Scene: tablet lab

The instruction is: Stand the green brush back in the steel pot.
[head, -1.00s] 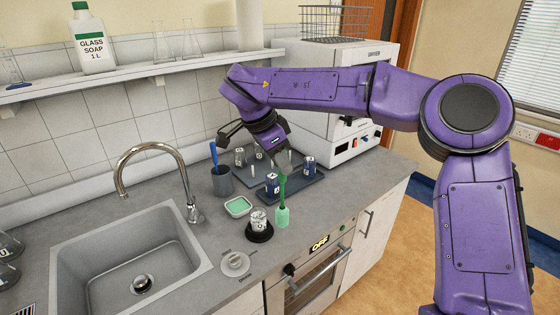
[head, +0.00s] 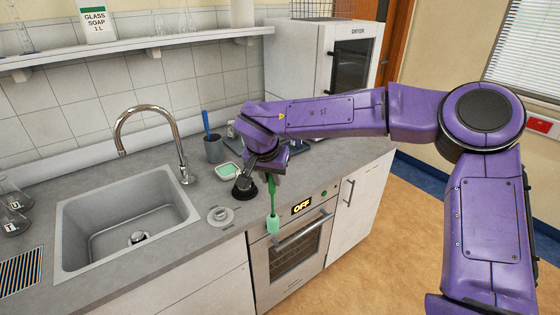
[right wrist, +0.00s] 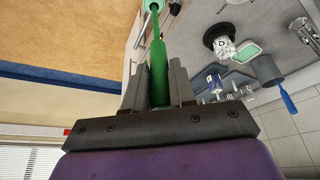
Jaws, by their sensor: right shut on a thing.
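The green brush (head: 272,205) is in my right gripper (head: 270,174), its pale green head hanging down in front of the oven, beyond the counter's front edge. In the right wrist view the fingers are shut around the green handle (right wrist: 158,70). The steel pot (head: 213,150) stands on the counter behind and left of my gripper, with a blue-handled tool upright in it. The pot (right wrist: 268,70) also shows in the right wrist view, apart from the green brush. My left gripper is out of view.
A black round stand (head: 244,190) and a dish with green contents (head: 228,170) lie between my gripper and the pot. A grey lid-like disc (head: 220,216) is near the front edge. The sink (head: 130,220) and tap (head: 182,170) are left. My arm partly hides the rack.

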